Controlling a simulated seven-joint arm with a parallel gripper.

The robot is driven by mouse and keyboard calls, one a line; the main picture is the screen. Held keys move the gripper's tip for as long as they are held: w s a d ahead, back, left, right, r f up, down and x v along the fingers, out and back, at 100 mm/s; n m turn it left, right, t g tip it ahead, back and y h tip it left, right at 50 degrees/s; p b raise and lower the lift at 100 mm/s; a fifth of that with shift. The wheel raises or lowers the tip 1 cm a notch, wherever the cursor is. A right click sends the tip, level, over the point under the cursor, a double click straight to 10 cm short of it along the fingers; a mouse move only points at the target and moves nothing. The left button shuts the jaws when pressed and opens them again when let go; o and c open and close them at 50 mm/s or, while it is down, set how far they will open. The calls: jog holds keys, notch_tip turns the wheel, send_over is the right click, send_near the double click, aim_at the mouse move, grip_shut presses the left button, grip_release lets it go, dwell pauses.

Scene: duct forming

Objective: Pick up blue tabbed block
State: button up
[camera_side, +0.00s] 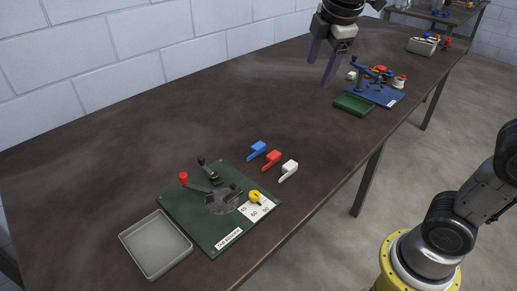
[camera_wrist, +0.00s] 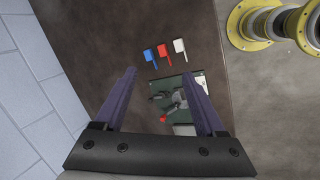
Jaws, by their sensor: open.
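The blue tabbed block (camera_side: 258,147) lies on the dark table, leftmost in a row with a red tabbed block (camera_side: 272,156) and a white tabbed block (camera_side: 289,167). In the wrist view the blue block (camera_wrist: 149,54) shows beyond the fingertips, left of the red (camera_wrist: 163,50) and white (camera_wrist: 180,46) blocks. My gripper (camera_side: 321,66) is open and empty, high above the table at the upper right of the side view, well apart from the blocks. Its two purple fingers also show in the wrist view (camera_wrist: 160,72).
A green bending fixture (camera_side: 205,231) with a red-knobbed lever and yellow knob stands near the blocks. A grey tray (camera_side: 152,251) sits beside it. A block wall (camera_side: 120,58) runs along the left. Table around the blocks is clear.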

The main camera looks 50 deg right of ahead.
jog(key=w+f+n+g, duration=0.1)
jog(key=w+f+n, duration=0.25)
jog(key=w, duration=0.75)
jog(key=n+g+h, duration=0.2)
jog(key=g, duration=0.1)
send_over(258, 145)
jog(key=a, duration=0.3)
notch_tip(258, 145, down, 23)
jog(key=shift+s+r, duration=0.1)
jog(key=shift+x, duration=3.15)
jog(key=shift+c, duration=0.3)
jog(key=shift+r, duration=0.1)
grip_shut()
